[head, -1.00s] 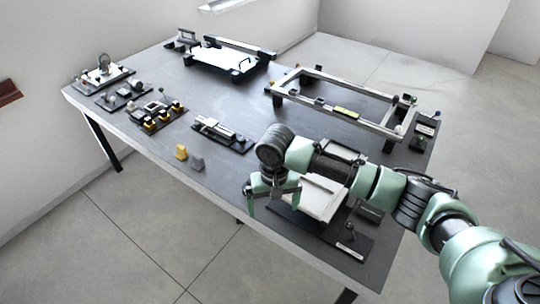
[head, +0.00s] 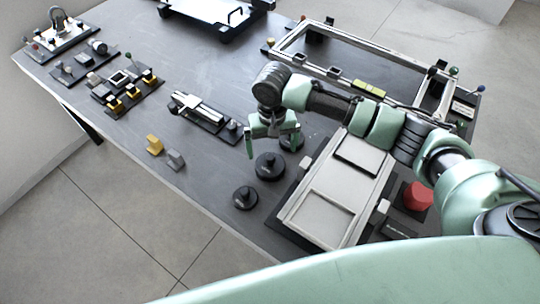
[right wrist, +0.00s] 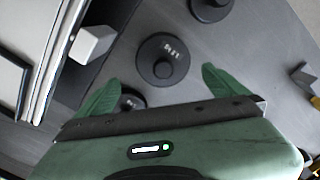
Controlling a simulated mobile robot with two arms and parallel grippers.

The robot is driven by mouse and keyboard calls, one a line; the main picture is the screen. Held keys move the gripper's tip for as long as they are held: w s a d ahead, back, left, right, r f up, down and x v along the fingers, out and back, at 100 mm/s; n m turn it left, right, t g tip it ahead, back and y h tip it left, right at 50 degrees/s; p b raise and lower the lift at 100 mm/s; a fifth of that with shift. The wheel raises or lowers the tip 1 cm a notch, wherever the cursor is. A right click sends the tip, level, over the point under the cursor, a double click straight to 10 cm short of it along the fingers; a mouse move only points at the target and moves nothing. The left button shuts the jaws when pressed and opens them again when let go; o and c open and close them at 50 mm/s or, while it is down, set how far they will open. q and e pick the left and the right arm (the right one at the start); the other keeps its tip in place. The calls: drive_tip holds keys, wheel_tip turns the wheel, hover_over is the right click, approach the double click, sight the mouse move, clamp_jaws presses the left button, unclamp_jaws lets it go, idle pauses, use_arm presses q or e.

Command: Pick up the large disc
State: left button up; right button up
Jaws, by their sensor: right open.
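A large dark disc (head: 268,172) with a central knob lies flat on the dark table, between two smaller dark discs. One smaller disc (head: 244,202) is nearer the front edge. The other (head: 292,147) is farther back, partly covered by my right gripper. My right gripper (head: 272,146) is open and empty, pointing down above the table just behind the large disc in the head view. In the right wrist view the large disc (right wrist: 150,72) shows ahead of and between the spread green fingertips (right wrist: 162,76), apart from them. My left gripper is out of view.
A light tray-like fixture (head: 312,210) stands right of the discs, with a red block (head: 418,196) beyond it. Yellow (head: 154,145) and grey (head: 175,160) blocks lie to the left. A raised rectangular frame (head: 350,65) stands behind. The table's front edge is close to the discs.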

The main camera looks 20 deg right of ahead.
sight(270, 155)
drive_tip(key=f, duration=0.2)
drive_tip(key=shift+s+a+f+p, duration=0.2)
drive_tip(key=shift+s+f+p, duration=0.15)
drive_tip(key=shift+s+p, duration=0.05)
drive_tip(key=f, duration=0.4)
drive_tip(key=shift+w+a+p, duration=0.1)
drive_tip(key=shift+w+p, duration=0.1)
drive_tip(key=shift+p, duration=0.1)
drive_tip(key=shift+f, duration=0.1)
drive_tip(key=c, duration=1.8)
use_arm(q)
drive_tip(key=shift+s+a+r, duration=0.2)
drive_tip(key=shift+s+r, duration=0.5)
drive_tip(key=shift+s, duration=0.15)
use_arm(e)
drive_tip(key=shift+w+r, duration=0.2)
drive_tip(key=shift+c, duration=0.9)
